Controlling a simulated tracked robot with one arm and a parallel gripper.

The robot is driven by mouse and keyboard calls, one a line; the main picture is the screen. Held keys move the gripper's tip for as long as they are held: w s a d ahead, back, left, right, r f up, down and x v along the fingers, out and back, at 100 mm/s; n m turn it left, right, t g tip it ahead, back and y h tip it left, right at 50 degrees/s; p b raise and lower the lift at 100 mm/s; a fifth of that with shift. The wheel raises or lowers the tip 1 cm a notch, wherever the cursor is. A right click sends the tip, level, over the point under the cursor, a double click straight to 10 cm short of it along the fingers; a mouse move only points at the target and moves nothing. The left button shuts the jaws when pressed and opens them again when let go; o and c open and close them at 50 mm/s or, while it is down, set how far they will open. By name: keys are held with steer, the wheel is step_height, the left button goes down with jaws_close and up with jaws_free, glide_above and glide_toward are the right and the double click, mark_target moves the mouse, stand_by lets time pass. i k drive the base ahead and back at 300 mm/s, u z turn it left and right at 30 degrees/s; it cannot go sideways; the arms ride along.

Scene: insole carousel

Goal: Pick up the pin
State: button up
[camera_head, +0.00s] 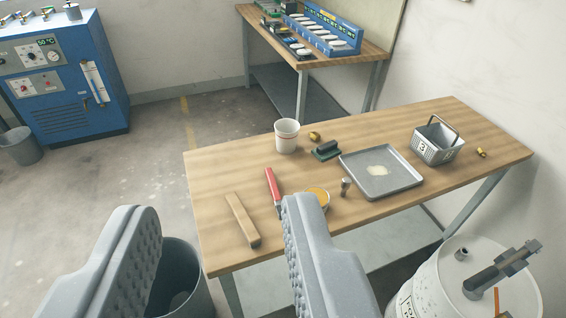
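My gripper (217,212) is open and empty, its two ridged grey fingers in the foreground, apart from the table objects. No object is clearly identifiable as the pin. A small upright metal cylinder (345,187) stands on the wooden table (225,168) left of the grey tray. A small brass piece (314,136) lies behind the dark green block, and another brass piece (481,153) lies near the right table edge. The right finger partly hides the orange-filled bowl and the red-handled tool.
A white cup (287,136), green block (325,151), grey tray (381,188), basket (437,141), red-handled tool (272,185), orange-filled bowl (318,196) and wooden bar (242,219) occupy the table. A white drum (425,299) stands front right. A blue machine (62,75) stands back left.

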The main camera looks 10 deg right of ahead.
mark_target(345, 182)
steer(key=z, duration=0.1)
steer(key=i, duration=1.15)
steer(key=z, duration=0.65)
